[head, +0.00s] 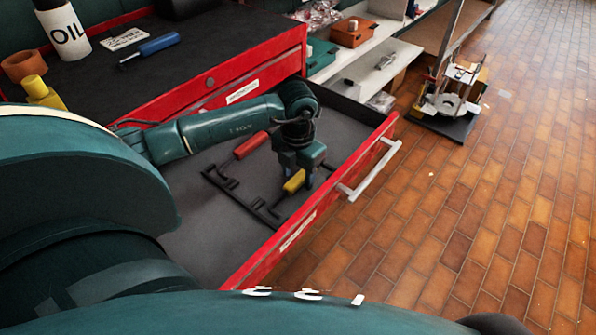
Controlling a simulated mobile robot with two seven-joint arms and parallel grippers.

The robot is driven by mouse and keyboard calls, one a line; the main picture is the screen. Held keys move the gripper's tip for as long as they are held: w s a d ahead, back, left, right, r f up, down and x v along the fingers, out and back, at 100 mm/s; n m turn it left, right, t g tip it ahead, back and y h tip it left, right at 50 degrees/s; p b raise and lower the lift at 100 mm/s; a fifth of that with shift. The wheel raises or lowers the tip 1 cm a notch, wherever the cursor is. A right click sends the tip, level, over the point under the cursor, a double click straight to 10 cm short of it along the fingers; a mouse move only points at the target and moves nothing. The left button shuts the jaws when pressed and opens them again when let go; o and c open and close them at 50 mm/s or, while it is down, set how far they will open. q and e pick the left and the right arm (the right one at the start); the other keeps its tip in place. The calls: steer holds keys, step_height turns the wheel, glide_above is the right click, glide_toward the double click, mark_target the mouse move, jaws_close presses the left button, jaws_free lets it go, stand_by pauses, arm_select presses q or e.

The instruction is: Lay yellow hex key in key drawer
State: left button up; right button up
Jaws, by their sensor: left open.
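The key drawer (190,240) is pulled out of the red cabinet, with a dark grey floor and a red front. The yellow hex key (294,182) lies low in the drawer near its front, its yellow handle showing beside a gripper finger. Its dark shaft is hard to tell from the black rack. My left gripper (298,178) points down into the drawer at the yellow handle, its jaws open. The fingers partly hide the handle, so I cannot tell whether they touch it. My right gripper is not in view.
A red-handled key (251,146) lies in the drawer by a black rack (240,198). The drawer's front has a pale handle (370,170). On the cabinet top are an oil bottle (63,28) and a blue screwdriver (150,47). The tiled floor at right is mostly free.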

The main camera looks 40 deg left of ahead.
arm_select(q)
step_height(320, 180, up, 13)
stand_by(0.6)
stand_by(0.4)
